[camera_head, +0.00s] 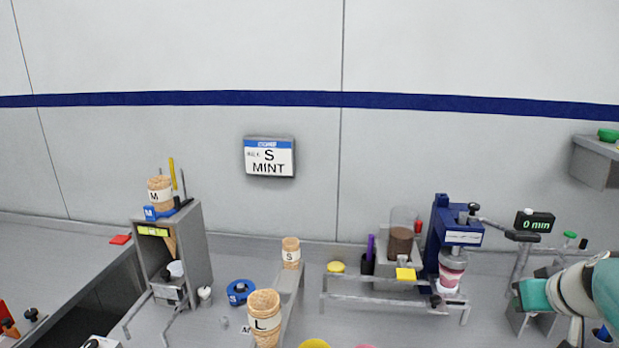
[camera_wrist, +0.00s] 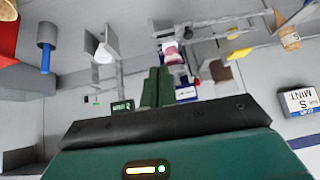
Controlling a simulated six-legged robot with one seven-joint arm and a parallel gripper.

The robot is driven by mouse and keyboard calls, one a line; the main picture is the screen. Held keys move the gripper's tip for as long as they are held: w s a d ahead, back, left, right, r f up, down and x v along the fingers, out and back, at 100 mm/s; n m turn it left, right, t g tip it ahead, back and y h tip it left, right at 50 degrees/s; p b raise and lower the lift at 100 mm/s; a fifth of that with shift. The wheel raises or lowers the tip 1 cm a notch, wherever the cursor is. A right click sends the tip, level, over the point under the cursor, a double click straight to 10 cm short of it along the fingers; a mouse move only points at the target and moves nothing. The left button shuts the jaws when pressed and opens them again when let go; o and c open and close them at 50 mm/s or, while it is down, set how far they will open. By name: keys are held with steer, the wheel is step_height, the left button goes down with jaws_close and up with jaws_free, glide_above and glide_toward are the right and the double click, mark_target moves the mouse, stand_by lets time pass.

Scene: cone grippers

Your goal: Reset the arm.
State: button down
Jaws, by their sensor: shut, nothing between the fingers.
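My arm (camera_head: 573,291) reaches in from the right edge in the head view, white and teal. Its teal end is near the right side of the counter, right of the blue press. In the wrist view my gripper (camera_wrist: 157,87) shows its two green fingers together, shut with nothing between them. The wrist view is upside down, with the counter at the top and the sign at the right. In the head view the fingertips cannot be made out clearly.
A blue press (camera_head: 455,238) with a pink-and-white cup (camera_head: 452,270) stands left of my arm. A "0 min" timer (camera_head: 534,222) is behind the arm. Cones marked L (camera_head: 265,322), S (camera_head: 291,254) and M (camera_head: 160,191) stand left. A wall sign (camera_head: 269,157) reads S MINT.

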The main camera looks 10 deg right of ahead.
steer(key=a+n+g+y, duration=0.1)
steer(key=a+n+y, duration=0.1)
steer(key=a, duration=1.6)
steer(key=s+a+f+g, duration=0.1)
steer(key=s+a+f, duration=0.2)
steer(key=s+a, duration=0.4)
steer(key=a, duration=0.4)
steer(key=shift+a+f+n, duration=0.15)
steer(key=shift+f+n, duration=0.05)
steer(key=shift+n, duration=0.2)
